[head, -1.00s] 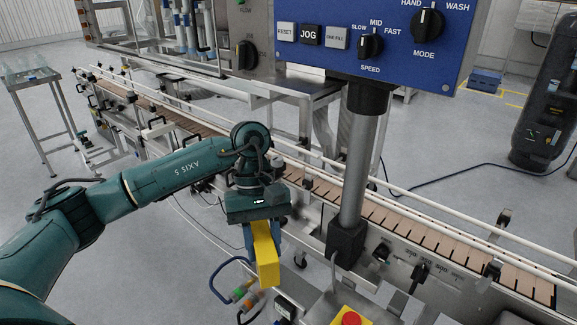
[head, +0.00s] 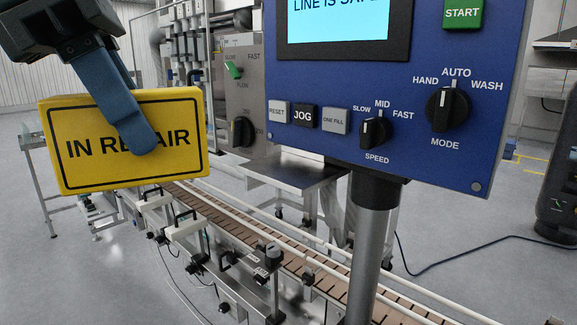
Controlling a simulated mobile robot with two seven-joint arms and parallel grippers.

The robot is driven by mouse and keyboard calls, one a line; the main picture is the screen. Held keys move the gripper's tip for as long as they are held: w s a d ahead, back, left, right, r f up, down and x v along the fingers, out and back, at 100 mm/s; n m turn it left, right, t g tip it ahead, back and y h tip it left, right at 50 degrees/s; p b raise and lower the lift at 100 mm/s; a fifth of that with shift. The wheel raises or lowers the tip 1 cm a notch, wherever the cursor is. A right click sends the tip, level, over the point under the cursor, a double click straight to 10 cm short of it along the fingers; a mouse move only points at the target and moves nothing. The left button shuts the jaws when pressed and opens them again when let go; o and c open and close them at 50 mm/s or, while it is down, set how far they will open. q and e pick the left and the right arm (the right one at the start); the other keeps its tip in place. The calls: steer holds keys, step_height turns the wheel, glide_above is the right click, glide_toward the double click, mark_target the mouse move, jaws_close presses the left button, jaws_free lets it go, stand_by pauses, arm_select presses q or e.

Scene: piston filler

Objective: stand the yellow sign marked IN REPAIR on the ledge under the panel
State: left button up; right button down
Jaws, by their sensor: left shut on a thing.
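The yellow sign (head: 92,165) marked IN REPAIR hangs in the air at the left of the head view, its lettered face towards me. My left gripper (head: 140,138) is shut on the sign from above, one blue finger lying across the word REPAIR. The blue panel (head: 300,150) on its grey post stands to the right of the sign, with a clear gap between them. I cannot make out the ledge under the panel in this view. My right gripper is not in view.
The panel carries a JOG button (head: 305,117), a speed knob (head: 373,132), a mode knob (head: 446,108) and a green START button (head: 462,13). The conveyor (head: 240,233) with its rails runs below. The post (head: 369,255) stands in front of it.

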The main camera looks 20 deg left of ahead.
arm_select(q)
steer(key=shift+d+r, duration=0.1)
steer(key=w+d+f, duration=0.1)
steer(key=w+d, duration=0.1)
steer(key=w, duration=0.4)
steer(key=w+d+f+p, duration=0.1)
steer(key=w+d, duration=0.1)
steer(key=w, duration=0.4)
steer(key=w+d+f+p, duration=0.1)
steer(key=w+d, duration=0.1)
steer(key=w, duration=0.4)
steer(key=shift+f, duration=0.15)
step_height(320, 180, down, 2)
steer(key=shift+d+f, duration=0.1)
steer(key=shift+f, duration=0.1)
steer(key=shift+w+f+p, duration=0.2)
steer(key=shift+f+p, duration=0.3)
steer(key=shift+f, duration=0.1)
steer(key=shift+d, duration=0.1)
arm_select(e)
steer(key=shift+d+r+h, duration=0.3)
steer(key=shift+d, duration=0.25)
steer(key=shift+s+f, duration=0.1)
